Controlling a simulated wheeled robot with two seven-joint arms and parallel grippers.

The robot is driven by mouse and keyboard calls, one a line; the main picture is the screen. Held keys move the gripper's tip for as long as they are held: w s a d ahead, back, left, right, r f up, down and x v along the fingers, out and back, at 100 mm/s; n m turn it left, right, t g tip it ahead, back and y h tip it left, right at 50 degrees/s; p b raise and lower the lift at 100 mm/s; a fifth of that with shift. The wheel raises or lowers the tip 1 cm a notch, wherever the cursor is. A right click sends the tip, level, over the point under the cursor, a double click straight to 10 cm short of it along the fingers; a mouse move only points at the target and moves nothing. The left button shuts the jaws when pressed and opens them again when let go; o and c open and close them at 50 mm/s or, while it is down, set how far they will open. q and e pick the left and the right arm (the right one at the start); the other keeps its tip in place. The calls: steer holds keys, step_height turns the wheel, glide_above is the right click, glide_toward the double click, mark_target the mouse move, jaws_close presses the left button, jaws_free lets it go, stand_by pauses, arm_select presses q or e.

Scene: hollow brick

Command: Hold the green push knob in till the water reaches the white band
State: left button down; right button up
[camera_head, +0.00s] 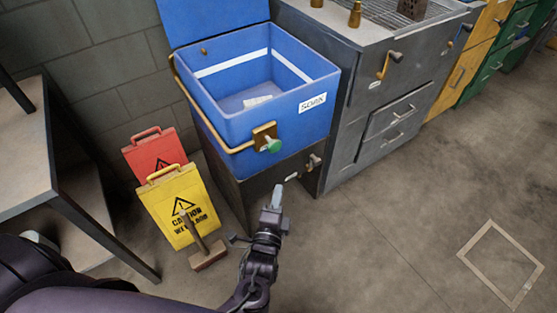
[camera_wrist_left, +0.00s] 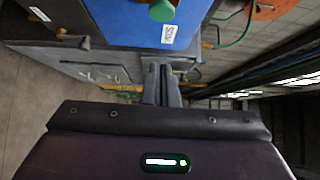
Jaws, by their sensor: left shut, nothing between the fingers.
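The blue tub (camera_head: 235,125), labelled SOAK, stands open on a dark base. The green push knob (camera_head: 272,145) sits on a brass plate on its front; the knob also shows at the top of the left wrist view (camera_wrist_left: 162,10). The white band (camera_head: 230,64) runs around the tub's inside walls and is bare where I see it. A pale patch lies at the tub's bottom; I cannot make out a water surface. My left gripper (camera_head: 277,193) is shut and empty, below the knob and apart from it. It also shows in the left wrist view (camera_wrist_left: 162,82). My right gripper is out of view.
A yellow caution sign (camera_head: 180,208) and a red one (camera_head: 155,153) stand left of the tub, with a brush (camera_head: 208,256) before them. A table (camera_head: 30,150) is at far left. A grey cabinet (camera_head: 390,110) stands right.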

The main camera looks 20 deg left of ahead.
arm_select(q)
glide_toward(279, 146)
steer(key=w+d, duration=0.3)
steer(key=shift+w+a, duration=1.5)
steer(key=shift+a, duration=0.25)
